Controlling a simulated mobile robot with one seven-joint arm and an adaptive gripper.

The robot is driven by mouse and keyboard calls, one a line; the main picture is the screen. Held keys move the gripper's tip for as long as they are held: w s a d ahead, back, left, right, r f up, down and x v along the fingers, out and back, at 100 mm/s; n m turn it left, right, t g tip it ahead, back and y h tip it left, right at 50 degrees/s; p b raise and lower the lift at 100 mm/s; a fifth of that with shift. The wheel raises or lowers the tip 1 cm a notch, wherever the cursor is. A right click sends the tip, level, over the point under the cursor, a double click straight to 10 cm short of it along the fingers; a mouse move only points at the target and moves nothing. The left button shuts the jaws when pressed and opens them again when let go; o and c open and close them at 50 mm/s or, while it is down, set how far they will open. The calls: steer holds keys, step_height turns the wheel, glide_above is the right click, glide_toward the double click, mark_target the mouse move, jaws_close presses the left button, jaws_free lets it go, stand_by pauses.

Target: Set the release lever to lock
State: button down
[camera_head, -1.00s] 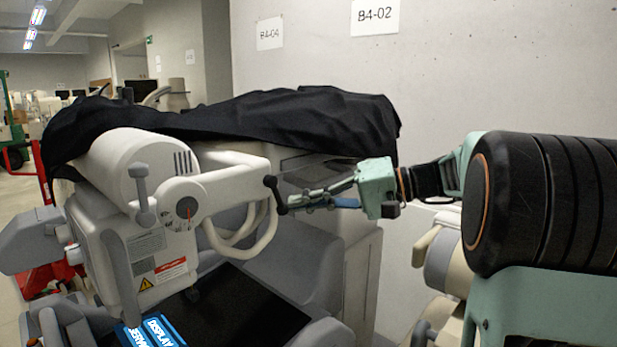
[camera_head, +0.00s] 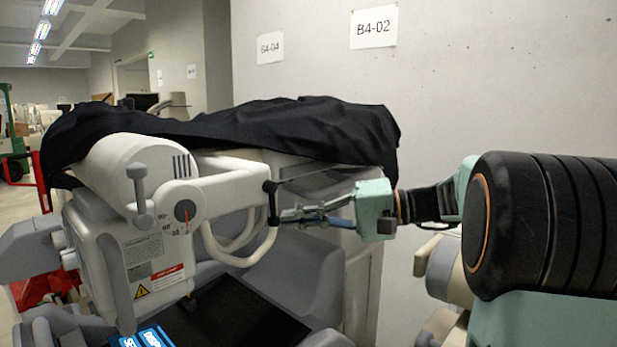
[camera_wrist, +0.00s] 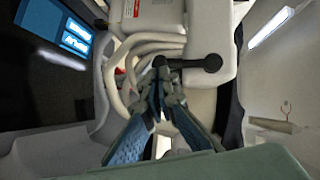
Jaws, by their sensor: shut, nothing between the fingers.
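A small black lever (camera_head: 272,203) with rounded ends sits at the end of the cart's pale arm (camera_head: 232,186). In the head view it hangs almost straight down; in the wrist view the lever (camera_wrist: 190,63) lies across the pale housing. My gripper (camera_head: 284,216) is shut and empty. Its fingertips are right beside the lever's lower end, on the right of it in the head view. In the wrist view the fingertips (camera_wrist: 164,82) sit just below the lever's left end. I cannot tell whether they touch it. No lock marking shows near this lever.
A grey lever (camera_head: 140,195) and a round dial (camera_head: 185,211) are on the cart's head. Looped pale handles (camera_head: 232,247) hang close to my fingers. A black cover (camera_head: 250,125) lies over the cart. A pale wall (camera_head: 480,80) stands behind.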

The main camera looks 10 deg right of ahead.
steer(key=v, duration=1.2)
stand_by(0.3)
